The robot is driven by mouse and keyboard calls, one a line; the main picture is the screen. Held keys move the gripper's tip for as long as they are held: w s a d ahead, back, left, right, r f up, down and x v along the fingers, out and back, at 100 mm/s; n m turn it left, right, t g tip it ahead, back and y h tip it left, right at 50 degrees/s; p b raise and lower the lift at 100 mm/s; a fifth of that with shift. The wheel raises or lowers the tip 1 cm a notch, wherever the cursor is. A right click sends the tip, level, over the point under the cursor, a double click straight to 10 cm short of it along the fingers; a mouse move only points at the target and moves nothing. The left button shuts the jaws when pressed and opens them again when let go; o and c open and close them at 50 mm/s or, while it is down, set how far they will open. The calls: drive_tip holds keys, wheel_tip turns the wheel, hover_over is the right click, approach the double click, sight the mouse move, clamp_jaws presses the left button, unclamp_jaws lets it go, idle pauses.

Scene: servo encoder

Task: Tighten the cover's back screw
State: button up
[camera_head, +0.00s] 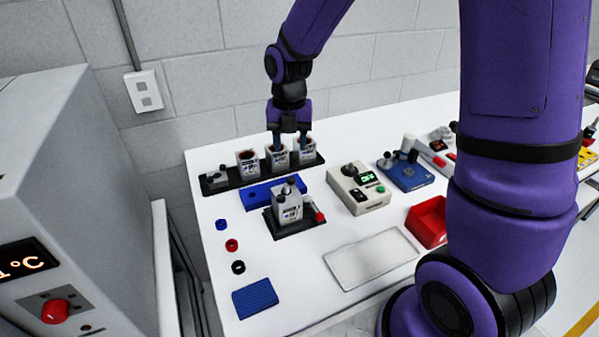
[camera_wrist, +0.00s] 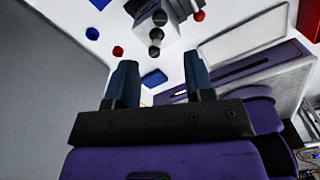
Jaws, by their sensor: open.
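A grey servo unit (camera_head: 287,207) stands upright in a black fixture (camera_head: 290,231) near the middle of the table. Small dark round parts show on its top; I cannot tell which is the back screw. In the wrist view the unit (camera_wrist: 181,37) is at the top, with dark round parts (camera_wrist: 156,36) on it. My gripper (camera_head: 289,143) points down behind the unit, close to a black rack (camera_head: 216,187) holding several grey servo-like units (camera_head: 247,164). Its blue fingers (camera_wrist: 160,75) are apart, with nothing seen between them. The fingertips partly cover the rack's units.
A blue block (camera_head: 258,194) lies between rack and fixture. A red-tipped part (camera_head: 319,215) is right of the unit. Right stand a beige box (camera_head: 358,190) with an "OFF" display, a blue device (camera_head: 405,172) and a red bin (camera_head: 427,222). A pale tray (camera_head: 371,258) lies in front.

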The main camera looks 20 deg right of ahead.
sight(291, 179)
wheel_tip(291, 179, down, 10)
drive_tip(key=shift+f, duration=0.15)
idle(0.3)
drive_tip(key=shift+c, duration=0.3)
clamp_jaws()
